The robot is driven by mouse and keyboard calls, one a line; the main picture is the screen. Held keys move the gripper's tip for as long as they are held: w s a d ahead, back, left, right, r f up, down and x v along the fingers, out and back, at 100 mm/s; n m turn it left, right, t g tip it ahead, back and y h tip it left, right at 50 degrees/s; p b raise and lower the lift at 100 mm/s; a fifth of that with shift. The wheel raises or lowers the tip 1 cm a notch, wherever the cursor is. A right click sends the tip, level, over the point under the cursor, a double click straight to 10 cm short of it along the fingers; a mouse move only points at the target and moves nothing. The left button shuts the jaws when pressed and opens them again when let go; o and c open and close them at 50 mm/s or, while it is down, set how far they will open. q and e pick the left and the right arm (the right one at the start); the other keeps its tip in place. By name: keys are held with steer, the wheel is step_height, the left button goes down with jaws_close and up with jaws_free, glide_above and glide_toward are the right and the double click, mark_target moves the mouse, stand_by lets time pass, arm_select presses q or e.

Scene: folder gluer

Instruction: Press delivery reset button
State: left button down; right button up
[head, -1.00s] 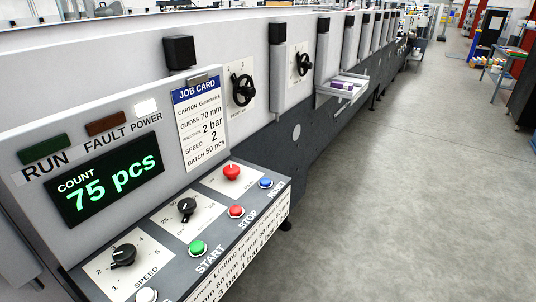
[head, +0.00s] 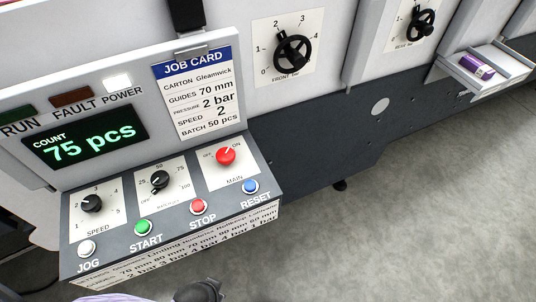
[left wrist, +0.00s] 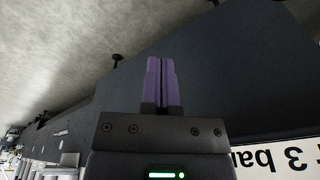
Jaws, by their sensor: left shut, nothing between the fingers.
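A blue button (head: 250,187) labelled RESET sits at the right end of the button row on the sloped grey console (head: 120,250) in the head view. No button marked "delivery" is readable. My left gripper (left wrist: 161,85) shows in the left wrist view with its two purple fingers shut together and nothing between them. A dark panel lies behind the fingers, and they appear apart from any button. The RESET button does not show in the left wrist view. My right gripper is not in view.
Beside it are a red STOP button (head: 199,207), a green START button (head: 143,228) and a white JOG button (head: 87,248). A red MAIN switch (head: 226,155) sits just above. The display (head: 85,137) reads 75 pcs. Clear floor (head: 420,220) lies to the right.

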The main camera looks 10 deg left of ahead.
arm_select(q)
steer(key=w+d+r+t+p, duration=0.1)
steer(key=w+r+p, duration=0.25)
steer(key=r, duration=0.65)
steer(key=w+d+r+p, duration=0.15)
steer(key=r+p, duration=0.35)
steer(key=r, duration=0.5)
step_height(320, 180, up, 11)
steer(key=n+t+h+p, duration=0.2)
steer(key=t+h+p, duration=0.2)
steer(key=h+p, duration=0.2)
glide_above(247, 187)
steer(key=shift+f, duration=0.2)
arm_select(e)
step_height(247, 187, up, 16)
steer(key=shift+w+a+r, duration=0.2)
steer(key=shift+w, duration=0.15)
arm_select(q)
step_height(247, 187, down, 9)
steer(key=b, duration=0.8)
steer(key=shift+r, duration=0.15)
steer(key=shift+b, duration=0.3)
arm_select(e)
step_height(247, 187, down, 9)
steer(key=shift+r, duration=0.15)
